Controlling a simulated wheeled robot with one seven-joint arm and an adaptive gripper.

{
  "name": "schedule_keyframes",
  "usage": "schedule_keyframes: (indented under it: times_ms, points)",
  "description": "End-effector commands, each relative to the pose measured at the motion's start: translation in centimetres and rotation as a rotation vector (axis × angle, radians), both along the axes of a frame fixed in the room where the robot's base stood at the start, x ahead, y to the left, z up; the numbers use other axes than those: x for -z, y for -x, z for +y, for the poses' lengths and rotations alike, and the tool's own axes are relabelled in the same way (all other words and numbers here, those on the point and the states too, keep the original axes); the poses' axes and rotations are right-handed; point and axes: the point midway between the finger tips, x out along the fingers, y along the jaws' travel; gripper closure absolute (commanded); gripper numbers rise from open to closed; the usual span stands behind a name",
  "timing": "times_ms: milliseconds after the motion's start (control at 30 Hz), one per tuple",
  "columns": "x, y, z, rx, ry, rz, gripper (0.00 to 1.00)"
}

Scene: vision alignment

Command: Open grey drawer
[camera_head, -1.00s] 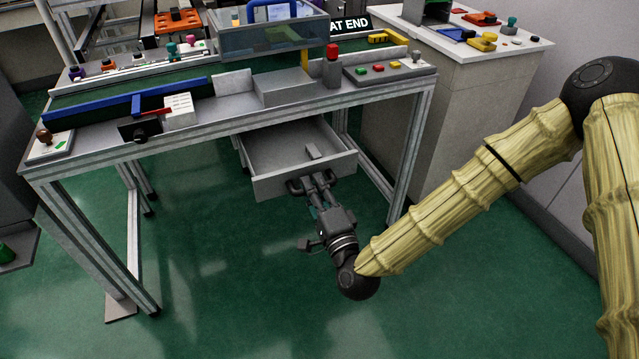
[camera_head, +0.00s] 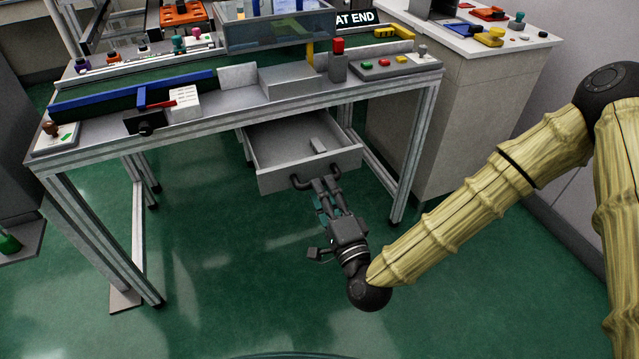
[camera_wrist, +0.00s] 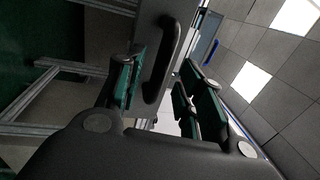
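The grey drawer (camera_head: 275,181) under the workbench stands pulled out, its inside visible from above. Its dark curved handle (camera_head: 300,184) is on the front panel and also shows in the wrist view (camera_wrist: 163,70). My gripper (camera_head: 327,187) is at the right part of the handle, just in front of the drawer. In the wrist view, my gripper's green-padded fingers (camera_wrist: 165,95) are spread apart with a gap between them. The handle lies ahead of this gap, nearer the left finger; whether it touches a finger is unclear.
A pale cabinet (camera_head: 470,110) is at the right. The green floor (camera_head: 230,270) in front is clear.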

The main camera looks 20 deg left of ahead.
Motion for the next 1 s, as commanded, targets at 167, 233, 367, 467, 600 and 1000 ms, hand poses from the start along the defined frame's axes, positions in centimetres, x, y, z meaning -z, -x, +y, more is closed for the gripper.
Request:
schedule_keyframes:
  times_ms: [167,233,367,467,600,1000]
  points:
    - [0.7,2.6,-2.2,0.001,0.0,0.004,0.63]
    - [0.9,3.5,-3.0,0.0,0.0,0.004,0.63]
    - [1.3,4.9,-4.3,0.0,0.001,0.002,0.63]
    - [1.5,5.7,-4.9,0.0,0.0,0.001,0.63]
    - [1.6,6.3,-5.5,0.001,0.001,0.001,0.63]
    - [1.6,6.4,-5.6,0.001,0.0,0.0,0.63]
